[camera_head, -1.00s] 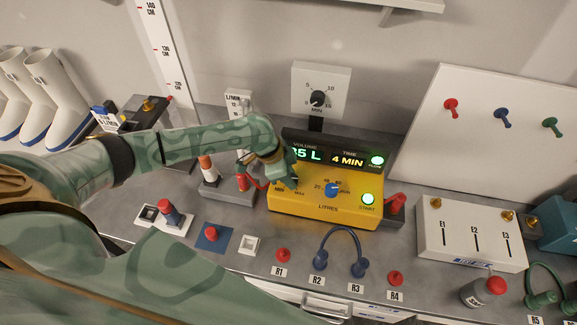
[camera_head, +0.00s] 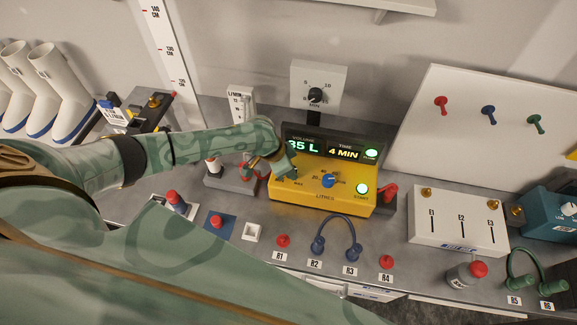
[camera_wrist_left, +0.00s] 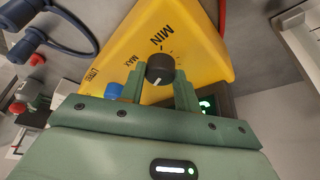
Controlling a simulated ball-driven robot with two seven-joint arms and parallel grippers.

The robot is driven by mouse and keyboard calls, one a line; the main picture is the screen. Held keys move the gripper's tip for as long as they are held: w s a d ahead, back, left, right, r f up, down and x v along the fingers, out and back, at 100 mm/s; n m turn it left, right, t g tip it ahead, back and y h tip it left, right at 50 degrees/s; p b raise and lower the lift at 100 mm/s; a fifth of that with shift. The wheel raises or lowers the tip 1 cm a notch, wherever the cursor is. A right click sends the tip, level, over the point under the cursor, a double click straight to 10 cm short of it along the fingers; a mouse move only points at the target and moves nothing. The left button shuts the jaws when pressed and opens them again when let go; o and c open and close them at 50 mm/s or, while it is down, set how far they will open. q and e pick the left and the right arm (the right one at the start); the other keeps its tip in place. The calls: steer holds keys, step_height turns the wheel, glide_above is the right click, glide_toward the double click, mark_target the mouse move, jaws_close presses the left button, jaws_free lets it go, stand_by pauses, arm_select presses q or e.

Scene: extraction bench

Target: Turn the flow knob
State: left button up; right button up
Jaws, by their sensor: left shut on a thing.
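The flow knob (camera_wrist_left: 160,68) is a black round dial with a white line, between the MIN and MAX marks on the yellow box (camera_head: 300,193). In the left wrist view its white line points down and slightly left, away from the MIN mark. My left gripper (camera_wrist_left: 159,76) is shut on the knob, one finger on each side. In the head view the left gripper (camera_head: 283,168) is at the box's left end and largely hides the knob. My right gripper is not in view.
The display (camera_head: 329,149) behind the box reads 35 L and 4 MIN. A blue dial (camera_head: 328,181) and a lit green START button (camera_head: 361,188) are right of the gripper. A grey stand (camera_head: 231,180) with a red clip is close on the left.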

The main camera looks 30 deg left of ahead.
arm_select(q)
steer(key=o, duration=1)
steer(key=shift+w, duration=0.1)
steer(key=p+v, duration=0.2)
steer(key=v, duration=1.4)
steer(key=shift+r, duration=0.2)
steer(key=shift+s+f, duration=0.1)
steer(key=shift+s, duration=0.1)
